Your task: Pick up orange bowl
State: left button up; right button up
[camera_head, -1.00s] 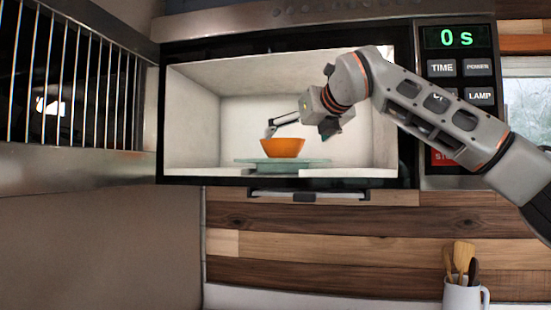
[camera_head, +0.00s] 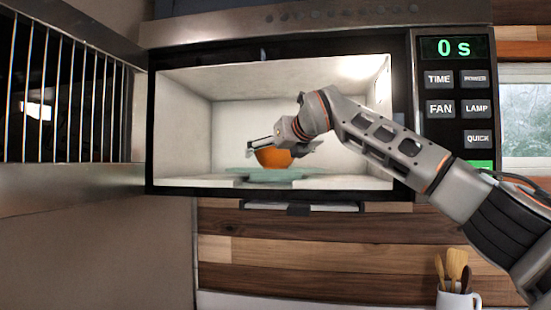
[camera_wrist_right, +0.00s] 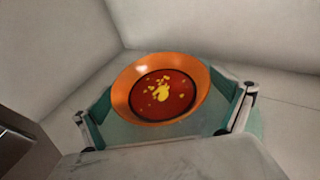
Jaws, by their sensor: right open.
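The orange bowl (camera_head: 272,159) sits on the greenish glass turntable (camera_head: 262,174) inside the open microwave. The right wrist view shows the bowl (camera_wrist_right: 203,84) from above, with dark red contents and yellow bits in it. My right gripper (camera_head: 279,149) is inside the cavity at the bowl and hides part of its upper side in the head view. In the right wrist view the open fingers of the gripper (camera_wrist_right: 166,104) stand wide apart, one on each side of the bowl's near part. I cannot tell whether they touch it. My left gripper is not in view.
The microwave cavity (camera_head: 180,125) has pale walls close around my right arm. Its button panel (camera_head: 456,95) reads 0 s at the right. A metal rack (camera_head: 68,90) is at the left. A white mug (camera_head: 456,300) with wooden utensils stands at the lower right.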

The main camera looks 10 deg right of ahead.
jog(key=shift+c, duration=0.4)
jog(key=c, duration=1.8)
jog(key=shift+o, duration=0.2)
jog(key=shift+r, duration=0.1)
jog(key=shift+r, duration=0.1)
